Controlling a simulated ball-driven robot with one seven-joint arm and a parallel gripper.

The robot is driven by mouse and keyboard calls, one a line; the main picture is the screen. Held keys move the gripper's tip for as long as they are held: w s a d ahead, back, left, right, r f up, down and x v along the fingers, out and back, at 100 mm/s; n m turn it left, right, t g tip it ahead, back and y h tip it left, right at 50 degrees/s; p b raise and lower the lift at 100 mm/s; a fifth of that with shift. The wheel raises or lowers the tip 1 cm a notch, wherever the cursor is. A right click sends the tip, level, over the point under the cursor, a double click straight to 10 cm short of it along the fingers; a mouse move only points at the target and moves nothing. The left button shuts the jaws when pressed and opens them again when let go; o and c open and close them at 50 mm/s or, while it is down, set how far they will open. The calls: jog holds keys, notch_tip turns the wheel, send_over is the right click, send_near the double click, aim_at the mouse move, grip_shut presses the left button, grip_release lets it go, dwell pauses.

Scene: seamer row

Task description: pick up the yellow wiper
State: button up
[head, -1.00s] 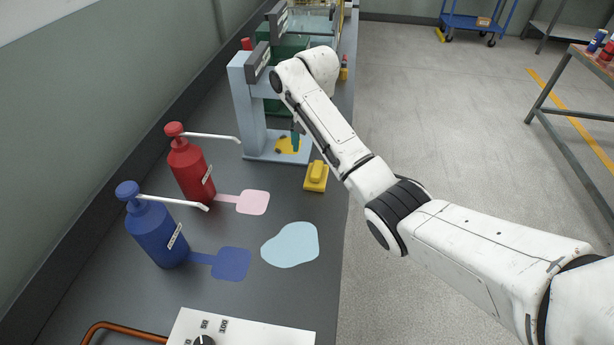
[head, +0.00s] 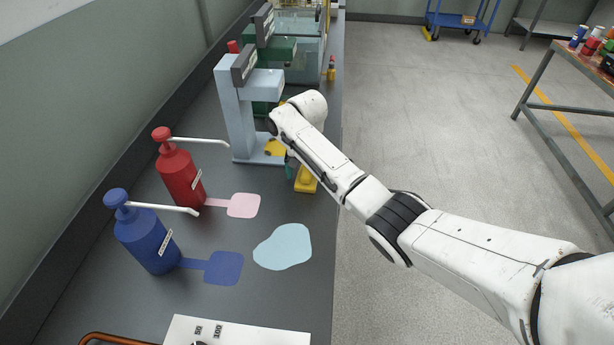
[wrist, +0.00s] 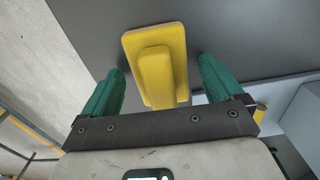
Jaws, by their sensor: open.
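The yellow wiper (head: 305,181) lies on the dark bench near its right edge, just in front of the pale blue press stand. It has a flat base with a raised grip along its middle. In the wrist view the wiper (wrist: 157,62) shows between and beyond the two green fingers of my gripper (wrist: 160,85). The gripper is open, with a finger on each side of the wiper. I cannot tell how far above it the fingers are. In the head view my arm hides part of the wiper and most of the gripper; one green finger (head: 290,168) shows.
The pale blue press stand (head: 236,115) is close behind the gripper. A red pump bottle (head: 180,176) and a blue pump bottle (head: 146,240) stand at left. Pink (head: 243,205), dark blue (head: 224,268) and light blue (head: 284,247) patches lie on the bench.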

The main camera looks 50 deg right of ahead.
jog(key=c, duration=1.1)
jog(key=shift+r, duration=0.15)
jog(key=shift+c, duration=0.2)
jog(key=shift+r, duration=0.55)
jog(key=s+a+r+p, duration=0.4)
jog(key=s+r+p, duration=0.9)
jog(key=p, duration=0.1)
jog(key=shift+s+a, duration=0.15)
